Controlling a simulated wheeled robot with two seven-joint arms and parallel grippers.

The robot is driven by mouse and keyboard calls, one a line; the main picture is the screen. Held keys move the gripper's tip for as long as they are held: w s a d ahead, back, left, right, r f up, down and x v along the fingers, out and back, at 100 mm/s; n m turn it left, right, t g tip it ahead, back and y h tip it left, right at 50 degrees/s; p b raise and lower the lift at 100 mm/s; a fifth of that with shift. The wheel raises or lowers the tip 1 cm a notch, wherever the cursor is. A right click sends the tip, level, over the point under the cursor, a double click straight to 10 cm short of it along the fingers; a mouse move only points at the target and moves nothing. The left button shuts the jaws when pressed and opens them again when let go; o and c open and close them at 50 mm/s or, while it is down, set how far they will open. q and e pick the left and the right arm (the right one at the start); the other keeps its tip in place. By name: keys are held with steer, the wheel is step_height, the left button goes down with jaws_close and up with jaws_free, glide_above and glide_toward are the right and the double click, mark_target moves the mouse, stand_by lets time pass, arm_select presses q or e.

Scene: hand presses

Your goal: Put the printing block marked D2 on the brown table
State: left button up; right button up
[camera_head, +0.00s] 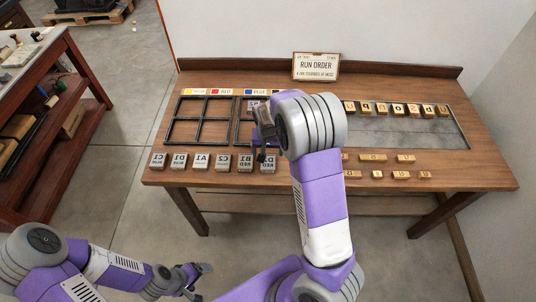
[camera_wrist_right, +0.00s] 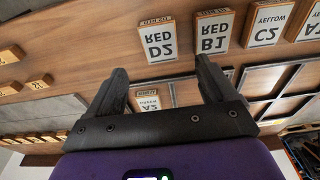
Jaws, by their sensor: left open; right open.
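The D2 printing block (camera_wrist_right: 158,40), marked RED, lies in the front row on the wooden table; in the head view it is the row's right end block (camera_head: 268,166), partly hidden by my right gripper. My right gripper (camera_head: 264,148) is open and empty above the row's right end. In the right wrist view its fingers (camera_wrist_right: 160,82) are spread below D2, with an A2 block (camera_wrist_right: 152,97) showing between them, further off. My left gripper (camera_head: 204,281) is open, low in front of the table. The wooden table (camera_head: 490,168) has a brown top; a reddish-brown table (camera_head: 85,75) stands at left.
B1 (camera_wrist_right: 212,32) and C2 (camera_wrist_right: 267,22) stand beside D2, with more blocks leftward in the head view. Metal frames (camera_head: 200,121) lie behind the row. Small wooden letter blocks (camera_head: 398,109) fill the right side. A RUN ORDER sign (camera_head: 316,67) stands at the back.

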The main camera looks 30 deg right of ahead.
steer(key=r, duration=0.4)
steer(key=shift+s+a+p, duration=0.15)
steer(key=shift+s+p, duration=0.15)
steer(key=shift+f, duration=0.1)
